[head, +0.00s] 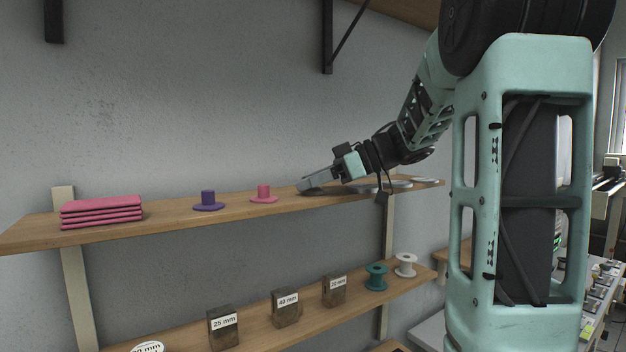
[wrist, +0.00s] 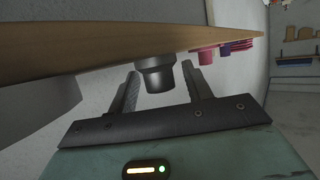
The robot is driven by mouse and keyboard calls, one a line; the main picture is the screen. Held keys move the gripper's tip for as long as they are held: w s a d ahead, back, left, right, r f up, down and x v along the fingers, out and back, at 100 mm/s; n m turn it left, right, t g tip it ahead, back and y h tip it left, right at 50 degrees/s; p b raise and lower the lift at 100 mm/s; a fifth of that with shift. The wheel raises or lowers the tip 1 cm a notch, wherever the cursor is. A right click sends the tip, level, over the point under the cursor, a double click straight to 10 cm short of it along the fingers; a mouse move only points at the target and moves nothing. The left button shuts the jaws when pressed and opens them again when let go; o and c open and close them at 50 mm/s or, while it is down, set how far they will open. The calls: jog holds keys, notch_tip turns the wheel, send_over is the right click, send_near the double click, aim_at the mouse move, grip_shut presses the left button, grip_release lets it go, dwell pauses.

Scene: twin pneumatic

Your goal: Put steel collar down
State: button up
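The steel collar, a dark grey flanged cylinder (wrist: 158,76), sits between the finger ends of my gripper (wrist: 160,82) in the wrist view, where the scene looks upside down. Its flange meets the wooden shelf board (wrist: 70,42). I see a gap between the collar and the right finger; the left finger is close to it. My gripper (head: 306,183) reaches in from the right, low over the upper shelf (head: 170,222), in the head view. A dark grey flange of the collar (head: 308,191) shows on the board there, the rest mostly hidden by the fingers.
A pink flanged piece (head: 263,194), a purple one (head: 208,201) and a stack of pink cloths (head: 102,212) stand to the left. Flat grey discs (head: 397,183) lie to the right. Labelled blocks (head: 286,308) and spools (head: 376,278) stand on the lower shelf.

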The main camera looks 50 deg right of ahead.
jog(key=shift+r, duration=0.25)
jog(key=b+v, duration=0.3)
jog(key=v, duration=0.9)
jog(key=shift+b, duration=0.4)
jog(key=shift+s, duration=0.1)
